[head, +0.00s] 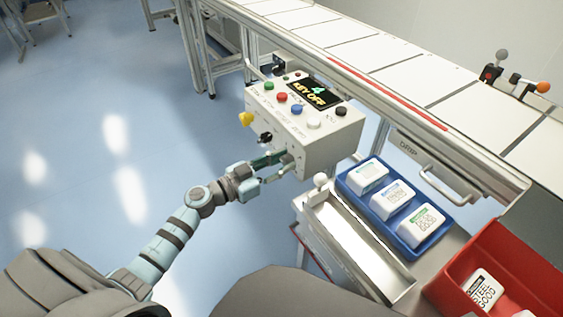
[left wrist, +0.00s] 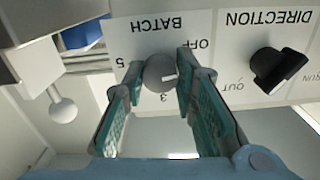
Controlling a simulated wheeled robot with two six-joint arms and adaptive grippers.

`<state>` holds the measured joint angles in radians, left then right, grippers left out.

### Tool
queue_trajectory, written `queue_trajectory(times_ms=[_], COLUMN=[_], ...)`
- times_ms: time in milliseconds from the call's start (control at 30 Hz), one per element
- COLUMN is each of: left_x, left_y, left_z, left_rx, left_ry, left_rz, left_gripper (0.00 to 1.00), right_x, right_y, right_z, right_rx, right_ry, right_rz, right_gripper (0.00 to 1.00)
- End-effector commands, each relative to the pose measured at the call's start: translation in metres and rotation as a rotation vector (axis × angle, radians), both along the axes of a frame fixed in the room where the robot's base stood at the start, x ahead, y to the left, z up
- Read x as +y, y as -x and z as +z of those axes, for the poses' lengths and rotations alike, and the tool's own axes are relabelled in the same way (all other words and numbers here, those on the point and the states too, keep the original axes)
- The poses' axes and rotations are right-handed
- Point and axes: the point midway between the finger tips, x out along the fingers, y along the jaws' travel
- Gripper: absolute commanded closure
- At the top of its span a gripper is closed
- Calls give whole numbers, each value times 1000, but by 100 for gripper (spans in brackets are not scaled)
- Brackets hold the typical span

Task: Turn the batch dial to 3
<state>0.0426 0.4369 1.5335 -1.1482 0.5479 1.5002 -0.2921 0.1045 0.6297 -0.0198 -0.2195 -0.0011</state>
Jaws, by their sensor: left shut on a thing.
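The batch dial (left wrist: 160,72) is a round grey knob on the white control box (head: 318,140). In the left wrist view, which is upside down, the labels BATCH, OFF, 5 and 3 stand around it. Its white pointer mark lies toward the right of the picture, toward a finger that hides part of the scale; I cannot tell the exact setting. My left gripper (head: 284,166) is at the lower front face of the box. Its teal fingers (left wrist: 180,85) are shut on the dial, one at each side. In the head view the gripper hides the dial.
The black direction knob (left wrist: 278,70) is beside the dial. A display (head: 314,93), coloured buttons and a yellow knob (head: 245,119) are on the box. A white ball-topped lever (head: 320,181), blue tray (head: 408,248) and red bin (head: 480,245) stand to the right.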

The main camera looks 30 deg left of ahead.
Motion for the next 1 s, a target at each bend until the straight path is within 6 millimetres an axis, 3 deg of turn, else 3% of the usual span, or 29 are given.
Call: queue_trajectory(times_ms=[467, 1000], left_x=[0, 0], left_y=[0, 0], left_z=[1, 0], left_rx=[-48, -280], left_ry=[-84, -480], left_rz=[1, 1], left_gripper=[100, 100], right_x=[0, 7], right_y=[2, 5], right_z=[7, 23], right_rx=[3, 6], right_ry=[-1, -12], right_rz=[-2, -13], right_gripper=[60, 60])
